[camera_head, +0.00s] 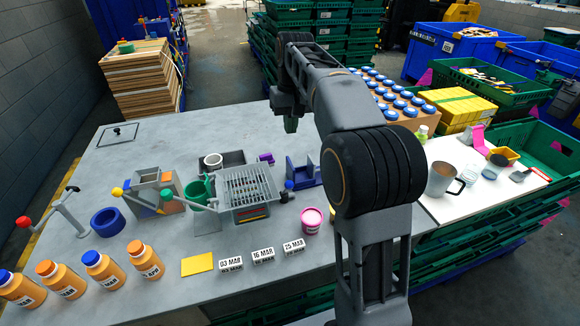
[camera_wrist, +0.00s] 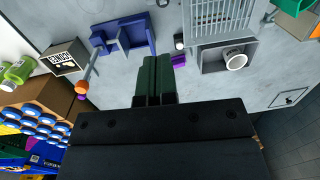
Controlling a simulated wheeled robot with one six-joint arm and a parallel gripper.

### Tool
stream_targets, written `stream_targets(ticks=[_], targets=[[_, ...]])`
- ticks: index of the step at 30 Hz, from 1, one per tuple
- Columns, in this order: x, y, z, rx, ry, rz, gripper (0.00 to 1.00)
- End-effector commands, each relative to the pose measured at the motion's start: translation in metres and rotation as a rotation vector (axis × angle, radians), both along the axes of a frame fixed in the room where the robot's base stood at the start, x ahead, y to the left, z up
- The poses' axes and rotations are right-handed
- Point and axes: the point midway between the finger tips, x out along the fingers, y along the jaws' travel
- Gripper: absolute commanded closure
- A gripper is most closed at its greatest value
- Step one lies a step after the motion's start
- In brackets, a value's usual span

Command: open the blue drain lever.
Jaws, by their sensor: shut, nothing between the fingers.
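The blue drain lever shows as a dark blue ball knob (camera_head: 289,185) at the right side of the grey slotted rack (camera_head: 248,187) in the head view. In the wrist view the blue knob (camera_wrist: 162,3) is cut by the top edge, left of the rack (camera_wrist: 222,22). I cannot tell the lever's angle. My gripper (camera_head: 291,125) is above the far part of the table, beyond the rack and apart from the lever. Its green fingers (camera_wrist: 153,80) are together and hold nothing.
A blue bracket (camera_head: 303,171) stands right of the lever, and a small purple block (camera_head: 266,158) lies behind it. A pink tub (camera_head: 311,220) and date blocks (camera_head: 262,255) are in front. The far left tabletop is mostly clear.

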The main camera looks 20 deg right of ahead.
Motion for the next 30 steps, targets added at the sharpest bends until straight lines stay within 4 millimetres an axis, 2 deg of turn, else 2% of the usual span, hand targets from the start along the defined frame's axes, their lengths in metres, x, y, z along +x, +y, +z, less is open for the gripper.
stream_targets(ticks=[5, 17, 24, 30], targets=[[-0.001, 0.001, -0.024, 0.001, 0.006, -0.001, 1.0], [-0.004, 0.005, -0.098, 0.001, 0.005, -0.002, 1.0], [-0.024, 0.011, -0.114, 0.001, 0.001, -0.001, 1.0], [-0.031, 0.013, -0.121, 0.001, 0.001, -0.001, 1.0]])
